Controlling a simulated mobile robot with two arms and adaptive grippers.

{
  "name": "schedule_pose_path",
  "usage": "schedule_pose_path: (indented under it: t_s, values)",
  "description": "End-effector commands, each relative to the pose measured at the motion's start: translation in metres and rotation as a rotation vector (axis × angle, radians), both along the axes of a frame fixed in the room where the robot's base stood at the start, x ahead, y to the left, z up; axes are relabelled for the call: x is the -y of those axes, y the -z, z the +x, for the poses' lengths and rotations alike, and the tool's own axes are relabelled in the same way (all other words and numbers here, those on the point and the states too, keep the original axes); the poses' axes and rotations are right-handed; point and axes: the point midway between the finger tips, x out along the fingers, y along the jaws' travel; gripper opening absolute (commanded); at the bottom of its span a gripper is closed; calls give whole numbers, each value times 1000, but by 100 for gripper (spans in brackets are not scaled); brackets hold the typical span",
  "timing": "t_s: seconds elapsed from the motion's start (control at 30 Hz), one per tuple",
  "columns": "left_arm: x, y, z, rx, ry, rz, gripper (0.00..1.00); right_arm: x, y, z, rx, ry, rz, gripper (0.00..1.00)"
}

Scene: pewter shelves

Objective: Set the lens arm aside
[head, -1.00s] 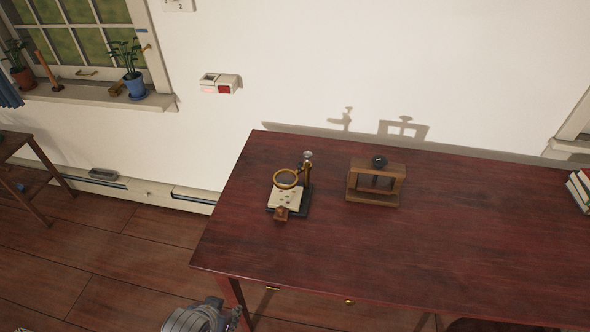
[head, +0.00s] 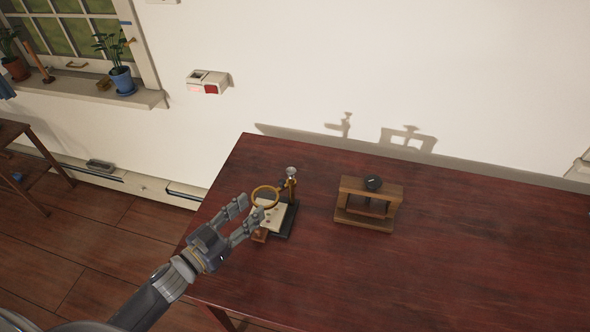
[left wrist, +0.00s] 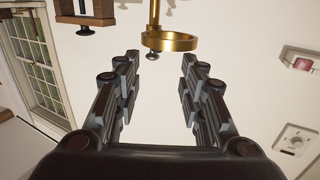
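The lens arm (head: 265,197) is a brass ring on a short arm from a post with a silvery knob, standing on a dark base with a pale plate at the left part of the table. In the left wrist view the brass ring (left wrist: 172,41) shows just beyond the fingertips, with its post above. My left gripper (head: 251,207) is open and empty, its fingers pointing at the ring from the front left. The open fingers (left wrist: 160,65) also show in the left wrist view. They partly hide the plate in the head view. My right gripper is out of view.
The dark red wooden table (head: 480,250) is mostly clear. A wooden frame with a dark knob (head: 368,204) stands right of the lens stand, a short gap away. The white wall (head: 380,70) rises behind the table's back edge.

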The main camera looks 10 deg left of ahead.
Motion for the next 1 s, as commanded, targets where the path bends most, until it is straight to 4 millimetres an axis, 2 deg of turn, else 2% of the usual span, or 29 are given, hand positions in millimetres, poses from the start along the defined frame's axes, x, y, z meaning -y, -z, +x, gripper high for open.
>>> schedule_pose_path:
  t_s: [0.1,0.17,0.27,0.43,0.53,0.67,0.83,1.0]
  values:
    - [2,0,1,7,21,-7,38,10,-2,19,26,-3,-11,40]
    - [4,0,4,7,22,-7,38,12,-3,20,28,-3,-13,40]
    - [9,-2,15,10,21,-7,38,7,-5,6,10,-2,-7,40]
    - [23,-3,43,11,20,-8,38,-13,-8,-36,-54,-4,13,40]
    - [31,-2,59,10,19,-7,38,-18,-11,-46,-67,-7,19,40]
    - [41,-1,77,9,20,-8,38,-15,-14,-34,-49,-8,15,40]
    - [48,0,91,8,20,-8,38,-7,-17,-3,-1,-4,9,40]
    - [51,1,95,7,20,-6,38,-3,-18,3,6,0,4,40]
